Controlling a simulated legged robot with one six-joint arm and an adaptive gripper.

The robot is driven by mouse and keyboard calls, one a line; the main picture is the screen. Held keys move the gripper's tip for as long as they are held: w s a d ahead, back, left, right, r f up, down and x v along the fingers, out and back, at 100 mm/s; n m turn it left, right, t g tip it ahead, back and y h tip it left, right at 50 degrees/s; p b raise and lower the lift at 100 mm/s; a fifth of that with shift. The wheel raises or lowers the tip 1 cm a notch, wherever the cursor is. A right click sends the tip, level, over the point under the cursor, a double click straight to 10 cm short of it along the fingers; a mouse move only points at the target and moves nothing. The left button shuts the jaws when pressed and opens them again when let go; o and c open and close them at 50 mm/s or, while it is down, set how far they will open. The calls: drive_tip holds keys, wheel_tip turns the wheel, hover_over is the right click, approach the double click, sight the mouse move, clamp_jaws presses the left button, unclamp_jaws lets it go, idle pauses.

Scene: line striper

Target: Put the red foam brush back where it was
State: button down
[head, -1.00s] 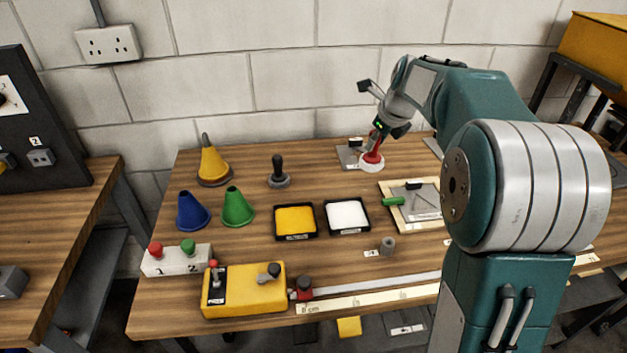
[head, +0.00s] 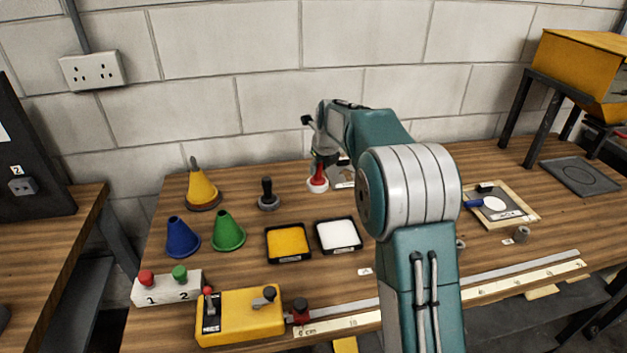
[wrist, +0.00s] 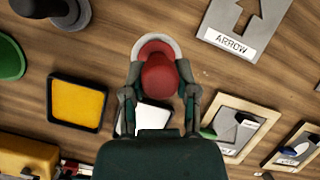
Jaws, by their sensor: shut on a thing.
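The red foam brush (head: 318,177) has a red handle and a round white bottom end. My gripper (wrist: 160,92) is shut on it, with one finger on either side of the red handle in the wrist view, where the brush (wrist: 160,75) points away from the camera. In the head view it is upright near the back of the bench, between the black-knobbed piece and the arrow stencil. I cannot tell whether its bottom touches the wood. My gripper is partly hidden behind my arm in the head view.
A black-knobbed piece on a grey disc (head: 267,195) stands left of the brush. Yellow (head: 288,242) and white (head: 338,235) trays lie in front. Cones (head: 228,231) stand further left.

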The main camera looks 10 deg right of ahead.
sight(315, 179)
drive_tip(key=shift+w+a+f, duration=0.25)
drive_tip(key=shift+w+f, duration=0.45)
drive_tip(key=shift+f, duration=0.3)
wheel_tip(315, 179, down, 4)
drive_tip(key=shift+w+a+r, duration=0.1)
drive_tip(key=shift+w+r, duration=0.05)
drive_tip(key=shift+r, duration=0.1)
drive_tip(key=shift+a, duration=0.1)
drive_tip(key=shift+c, duration=1.9)
unclamp_jaws()
